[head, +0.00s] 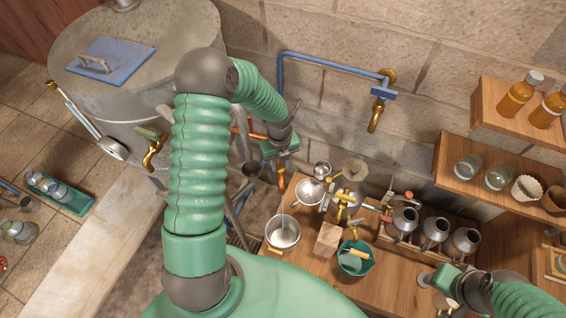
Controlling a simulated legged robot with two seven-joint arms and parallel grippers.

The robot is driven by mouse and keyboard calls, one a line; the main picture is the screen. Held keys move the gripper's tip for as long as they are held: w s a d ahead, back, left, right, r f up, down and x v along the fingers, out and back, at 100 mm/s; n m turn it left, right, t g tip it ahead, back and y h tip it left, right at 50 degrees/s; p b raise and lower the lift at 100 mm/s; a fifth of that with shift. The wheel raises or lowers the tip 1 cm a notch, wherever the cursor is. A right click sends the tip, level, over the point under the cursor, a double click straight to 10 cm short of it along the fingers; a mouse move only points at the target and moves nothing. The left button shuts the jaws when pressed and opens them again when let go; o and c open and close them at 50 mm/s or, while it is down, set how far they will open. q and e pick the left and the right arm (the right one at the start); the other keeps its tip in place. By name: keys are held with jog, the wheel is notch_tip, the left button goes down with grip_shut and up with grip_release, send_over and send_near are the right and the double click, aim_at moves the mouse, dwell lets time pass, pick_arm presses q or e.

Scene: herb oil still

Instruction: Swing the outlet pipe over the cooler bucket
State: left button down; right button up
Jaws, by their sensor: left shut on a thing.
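My left arm reaches up and over, and its gripper (279,148) is shut on the copper-coloured outlet pipe (281,180) near the wall. The pipe's end points down just below the fingers; its run behind my arm is partly hidden. A grey metal pot (283,233) stands on the bench below the pipe end, with a thin pale line above it. A dark green bucket (356,259) stands further right on the bench; I cannot tell which one is the cooler bucket. My right gripper (432,279) is at the lower right over the bench, its fingers unclear.
The big metal still (136,45) with a blue lid panel stands at the upper left, a brass tap (154,150) on its side. A blue wall pipe with a brass tap (376,115) sits behind. A wooden block (328,239) stands between pot and bucket. Shelves (485,183) flank the right.

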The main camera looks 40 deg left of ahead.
pick_arm(q)
jog(key=shift+s+a+r, duration=0.1)
jog(key=shift+a, duration=0.3)
jog(key=c, duration=1.2)
grip_release()
jog(key=shift+o, duration=0.5)
jog(key=shift+s+a, duration=0.2)
jog(key=shift+a, duration=0.05)
jog(key=shift+w+d, duration=0.15)
jog(key=shift+d, duration=0.1)
jog(key=shift+d+r, duration=0.15)
jog(key=shift+r, duration=0.15)
notch_tip(320, 180, up, 16)
jog(key=b, duration=0.1)
jog(key=shift+w, duration=0.1)
